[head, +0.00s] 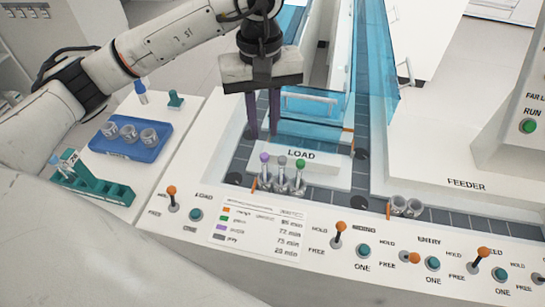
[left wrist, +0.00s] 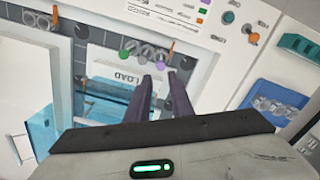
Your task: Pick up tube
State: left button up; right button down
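Three capped tubes stand upright in a row by the LOAD label: one purple-capped (head: 264,158), one grey-capped (head: 282,161), one green-capped (head: 300,164). Their caps also show in the left wrist view: purple (left wrist: 160,65), grey (left wrist: 143,58) and green (left wrist: 124,55). My left gripper (head: 262,135) points down with its dark fingers apart and nothing between them. It is above and just behind the purple-capped tube. In the left wrist view the fingertips (left wrist: 160,77) are near the purple cap. My right gripper is not in view.
A blue tray (head: 130,148) with three grey holders and a teal rack (head: 95,190) holding a tube are at the left. A blue-capped tube (head: 141,91) stands behind. Blue transparent panels (head: 318,105) rise behind LOAD. Orange-tipped levers (head: 338,230) line the front panel.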

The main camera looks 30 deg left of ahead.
aim_at(264, 155)
pick_arm(q)
jog(key=f, duration=0.3)
jog(key=shift+s+a+f, duration=0.1)
jog(key=shift+a+f, duration=0.15)
jog(key=shift+f, duration=0.05)
jog(key=shift+d+f+p, duration=0.15)
jog(key=shift+f+p, duration=0.15)
jog(key=shift+f, duration=1.25)
jog(key=shift+d+f+p, duration=0.1)
jog(key=shift+f+p, duration=0.2)
jog(key=shift+f, duration=1.25)
jog(key=shift+c, duration=0.4)
jog(key=c, duration=0.4)
